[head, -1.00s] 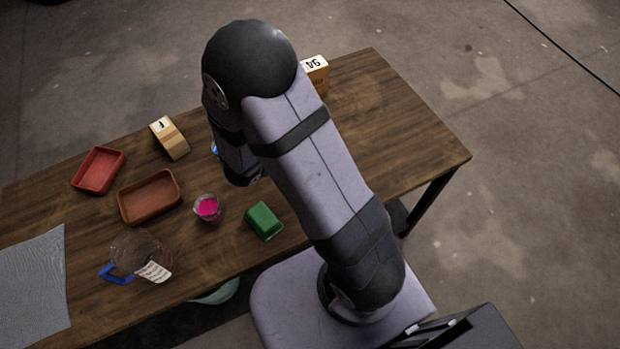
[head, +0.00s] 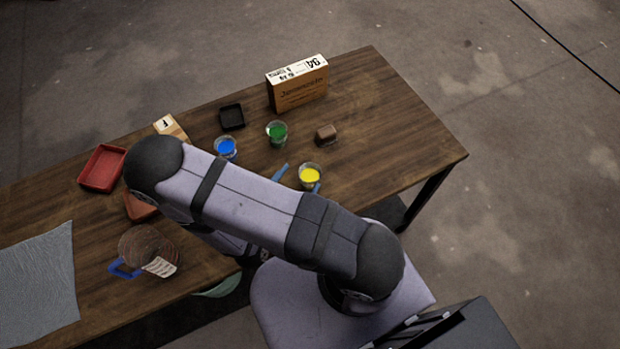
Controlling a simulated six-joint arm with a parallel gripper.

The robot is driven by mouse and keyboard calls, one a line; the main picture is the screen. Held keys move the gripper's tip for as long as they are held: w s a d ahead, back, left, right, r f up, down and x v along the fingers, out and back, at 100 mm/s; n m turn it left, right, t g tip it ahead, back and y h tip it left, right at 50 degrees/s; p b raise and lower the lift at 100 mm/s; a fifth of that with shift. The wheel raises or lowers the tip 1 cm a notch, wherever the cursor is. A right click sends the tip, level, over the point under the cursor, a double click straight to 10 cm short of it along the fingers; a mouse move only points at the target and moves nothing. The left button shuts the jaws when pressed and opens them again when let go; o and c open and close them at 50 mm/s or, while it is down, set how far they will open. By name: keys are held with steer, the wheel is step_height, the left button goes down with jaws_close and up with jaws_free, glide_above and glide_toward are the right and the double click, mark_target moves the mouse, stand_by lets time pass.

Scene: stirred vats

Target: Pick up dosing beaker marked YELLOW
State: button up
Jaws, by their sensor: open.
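The beaker with yellow contents (head: 309,176) stands upright on the right part of the wooden table; no marking on it is readable. My gripper (head: 300,178) is open, with its blue fingers showing past my arm. One finger is left of the yellow beaker and the other overlaps its near edge in the picture. I cannot tell whether they touch it or how high they are. The rest of my gripper is hidden behind my arm.
Beakers with blue (head: 226,148) and green (head: 277,133) contents stand farther back. A brown block (head: 326,134) is behind the yellow beaker. A box (head: 299,88), black tray (head: 232,117), red tray (head: 103,168) and blue-handled jug (head: 148,247) are around. The table's right end is clear.

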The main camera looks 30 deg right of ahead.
mark_target(307, 182)
steer(key=f+n, duration=0.1)
steer(key=n, duration=0.1)
steer(key=s+f+n, duration=0.1)
steer(key=n, duration=0.1)
steer(key=shift+s+f+t, duration=0.15)
steer(key=shift+s+t, duration=0.15)
steer(key=shift+t, duration=0.1)
steer(key=shift+w+d+f+y+b, duration=0.3)
steer(key=shift+w+d+f, duration=0.1)
steer(key=shift+w+d, duration=0.3)
steer(key=shift+d, duration=0.1)
steer(key=shift+b+x, duration=0.75)
steer(key=shift+x, duration=1.3)
steer(key=shift+w+d+f, duration=0.15)
steer(key=shift+w+d, duration=0.15)
steer(key=shift+d, duration=0.15)
steer(key=c, duration=1.2)
